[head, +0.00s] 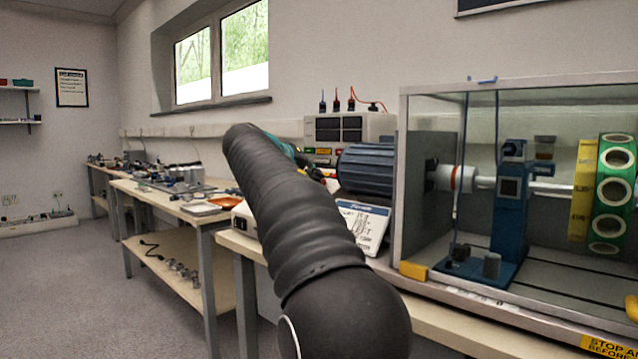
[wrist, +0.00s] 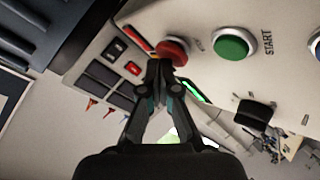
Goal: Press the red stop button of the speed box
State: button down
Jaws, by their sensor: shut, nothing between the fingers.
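The speed box (wrist: 205,75) fills the upper right of the wrist view as a pale panel. Its red stop button (wrist: 175,48) is a round red dome, with the green button (wrist: 233,44) marked START beside it. My gripper (wrist: 160,68) is shut and empty. Its fingertips overlap the near edge of the red button in the picture; I cannot tell whether they touch it. In the head view my own arm hides the button and most of the gripper. A pale box corner (head: 244,217) shows left of my arm.
A black knob (wrist: 254,113) is on the panel right of my fingers. The head view shows a finned blue motor (head: 366,168), an instrument box (head: 378,125) with cables behind it, a white card (head: 364,226) and a glass-sided enclosure (head: 401,180) at right.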

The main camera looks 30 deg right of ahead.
dwell(0.4)
jog(key=shift+s+a+r+p, duration=0.1)
jog(key=shift+a+r+p, duration=0.2)
jog(key=shift+r+p, duration=0.35)
jog(key=shift+r, duration=0.1)
jog(key=r+p, duration=0.1)
jog(key=a+r+p, duration=0.1)
jog(key=r, duration=0.1)
jog(key=a+r+p, duration=0.1)
jog(key=shift+s+r, duration=0.2)
jog(key=shift+s, duration=0.15)
jog(key=shift+s+f, duration=0.1)
dwell(0.7)
jog(key=s+a+f+y, duration=0.4)
jog(key=s+a+f, duration=0.2)
jog(key=s+f, duration=0.5)
jog(key=s+a+f+n+y+p, duration=0.1)
jog(key=s+a+f+y, duration=0.3)
jog(key=s+f, duration=0.7)
jog(key=s+a+f+n+g+y+p, duration=0.1)
jog(key=s+a+f+y, duration=0.3)
jog(key=s+a+f, duration=0.3)
jog(key=s+f, duration=0.4)
jog(key=s, duration=0.4)
jog(key=shift+a+f, duration=0.2)
jog(key=shift+a, duration=0.15)
